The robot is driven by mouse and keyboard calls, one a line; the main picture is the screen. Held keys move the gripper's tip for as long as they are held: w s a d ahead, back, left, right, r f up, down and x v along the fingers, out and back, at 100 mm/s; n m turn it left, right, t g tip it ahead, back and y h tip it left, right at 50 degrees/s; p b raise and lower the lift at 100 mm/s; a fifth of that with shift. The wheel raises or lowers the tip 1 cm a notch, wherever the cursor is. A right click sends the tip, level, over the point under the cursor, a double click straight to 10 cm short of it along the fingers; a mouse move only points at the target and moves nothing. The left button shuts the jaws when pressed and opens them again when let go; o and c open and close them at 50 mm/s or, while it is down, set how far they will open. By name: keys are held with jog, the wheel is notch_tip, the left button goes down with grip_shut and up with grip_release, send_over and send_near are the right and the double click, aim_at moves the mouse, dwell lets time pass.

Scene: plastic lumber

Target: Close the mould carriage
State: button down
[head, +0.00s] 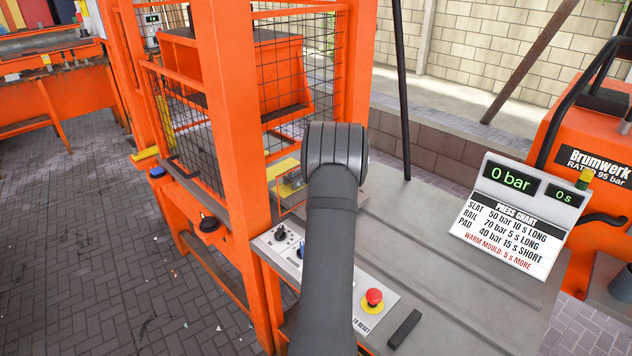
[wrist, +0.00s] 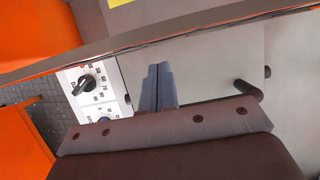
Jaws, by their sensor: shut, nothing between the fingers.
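My gripper (wrist: 158,80) is in the wrist view, its two grey fingers together with nothing between them. It points over a flat grey metal surface (wrist: 205,65). A dark bar handle (wrist: 252,90) stands out from that surface to the right of the fingers, apart from them. I cannot tell for certain whether this surface and bar belong to the mould carriage. In the head view my arm hides the gripper and part of the press opening. A yellow-edged part (head: 287,170) shows inside the orange press frame (head: 240,130), left of my arm.
A control panel with knobs (head: 280,238) and a red emergency button (head: 373,297) lies along the grey bench (head: 440,260). A black bar (head: 405,328) is near the front. The display board (head: 520,205) reads 0 bar and 0 s. Wire mesh guards (head: 300,60) surround the press.

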jog(key=s+d+f+v, duration=0.1)
jog(key=s+v, duration=0.1)
jog(key=v, duration=0.9)
jog(key=s+d+f+t+y, duration=0.4)
jog(key=s+f+t+y, duration=0.2)
jog(key=f+t+y, duration=0.1)
jog(key=x, duration=0.8)
jog(key=r+x, duration=0.1)
jog(key=x, duration=0.4)
jog(key=shift+w+r, duration=0.1)
jog(key=shift+w, duration=0.15)
jog(key=shift+w+a, duration=0.25)
